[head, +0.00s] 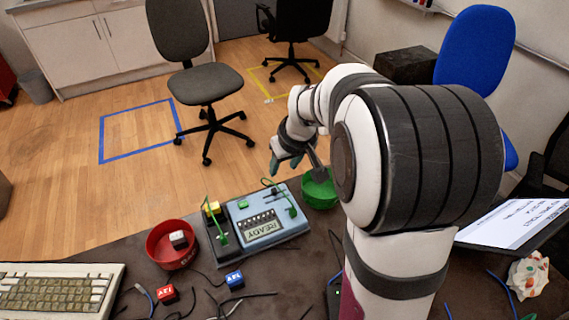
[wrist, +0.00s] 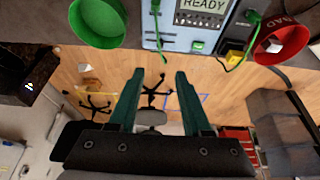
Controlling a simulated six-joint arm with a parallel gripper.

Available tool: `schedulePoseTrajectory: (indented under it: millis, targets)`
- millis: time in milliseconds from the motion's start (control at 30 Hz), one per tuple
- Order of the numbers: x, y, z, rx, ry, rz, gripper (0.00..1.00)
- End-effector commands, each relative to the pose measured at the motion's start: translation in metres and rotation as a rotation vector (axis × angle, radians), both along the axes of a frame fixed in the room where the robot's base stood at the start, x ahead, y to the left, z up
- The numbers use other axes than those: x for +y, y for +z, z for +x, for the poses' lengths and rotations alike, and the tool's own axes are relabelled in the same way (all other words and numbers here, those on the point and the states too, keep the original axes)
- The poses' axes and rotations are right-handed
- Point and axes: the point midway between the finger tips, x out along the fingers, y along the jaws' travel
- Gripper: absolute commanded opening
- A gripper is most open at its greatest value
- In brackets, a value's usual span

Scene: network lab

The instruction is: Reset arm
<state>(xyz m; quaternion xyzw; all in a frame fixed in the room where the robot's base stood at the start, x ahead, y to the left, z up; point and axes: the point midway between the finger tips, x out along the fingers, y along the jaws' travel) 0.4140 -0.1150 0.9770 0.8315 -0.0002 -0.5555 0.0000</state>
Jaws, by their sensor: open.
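My gripper (head: 291,163) is open and empty, raised near the far edge of the dark table, beside the green bowl. In the wrist view, its two green fingers (wrist: 162,78) stand apart with only floor and chairs visible between them. The lower part of my arm covers part of the table in the head view.
A tester (head: 262,222) reading READY stands mid-table, with green leads. The green bowl (head: 321,192) is right of it; the red bowl (head: 170,256), left, holds a block (head: 179,240). Red (head: 167,295) and blue (head: 235,280) blocks, loose wires and a keyboard (head: 60,290) lie in front.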

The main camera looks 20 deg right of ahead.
Motion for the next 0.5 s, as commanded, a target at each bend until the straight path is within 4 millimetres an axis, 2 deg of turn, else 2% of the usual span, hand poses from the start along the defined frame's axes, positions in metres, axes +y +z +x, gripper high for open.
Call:
schedulePoseTrajectory:
  millis: [167,267,367,400,467,500]
  targets:
    - [0.000,0.000,0.000,0.000,0.000,0.000,0.49]
    - [0.015,0.007,-0.014,0.019,-0.017,0.027,0.49]
    - [0.062,0.024,-0.069,0.099,-0.088,0.109,0.49]
    - [0.083,0.029,-0.101,0.148,-0.130,0.146,0.49]
    - [0.108,0.032,-0.149,0.223,-0.200,0.188,0.49]
    - [0.121,0.032,-0.179,0.271,-0.247,0.209,0.49]
